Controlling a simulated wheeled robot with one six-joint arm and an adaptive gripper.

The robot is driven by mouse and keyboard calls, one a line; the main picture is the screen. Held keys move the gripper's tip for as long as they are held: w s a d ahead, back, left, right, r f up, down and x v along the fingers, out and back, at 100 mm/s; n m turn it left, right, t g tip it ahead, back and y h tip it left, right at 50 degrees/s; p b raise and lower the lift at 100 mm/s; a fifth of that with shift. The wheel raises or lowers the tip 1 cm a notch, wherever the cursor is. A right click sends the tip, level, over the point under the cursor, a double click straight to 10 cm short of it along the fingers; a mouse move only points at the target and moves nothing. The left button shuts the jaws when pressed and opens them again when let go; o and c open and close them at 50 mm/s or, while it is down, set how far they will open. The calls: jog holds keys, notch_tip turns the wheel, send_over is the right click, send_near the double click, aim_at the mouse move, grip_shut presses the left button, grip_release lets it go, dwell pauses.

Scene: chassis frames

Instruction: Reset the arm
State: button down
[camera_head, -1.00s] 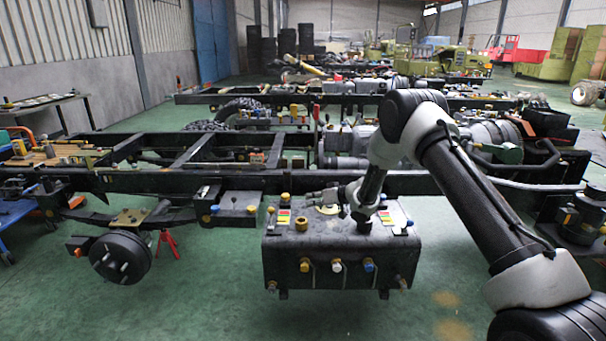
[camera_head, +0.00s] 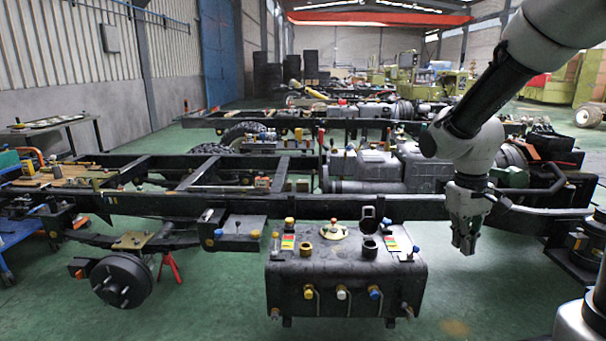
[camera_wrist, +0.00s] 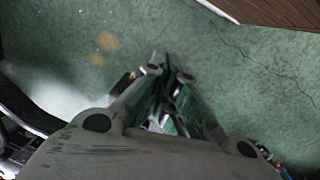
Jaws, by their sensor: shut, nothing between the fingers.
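My gripper (camera_head: 464,246) hangs pointing down at the right of the head view, to the right of the black tank and clear of it. Its fingers are together with nothing between them. My arm rises from it to the upper right corner. In the wrist view the closed fingers (camera_wrist: 168,72) show over the green floor. The black tank (camera_head: 340,275) stands below the chassis rail, with yellow, white and blue fittings on its front and caps and stickers on its top.
The long dark chassis rail (camera_head: 300,206) runs across behind the gripper. A wheel hub (camera_head: 121,283) and a red stand (camera_head: 169,265) are at the left. A dark unit (camera_head: 588,235) is at the right edge. The green floor (camera_head: 200,318) in front is bare.

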jog(key=s+r+m+t+y, duration=0.1)
jog(key=s+r+t, duration=0.3)
jog(key=s+r, duration=0.7)
jog(key=s+m, duration=0.1)
jog(key=s, duration=0.3)
jog(key=shift+s+d+r, duration=0.35)
jog(key=c, duration=2.2)
grip_release()
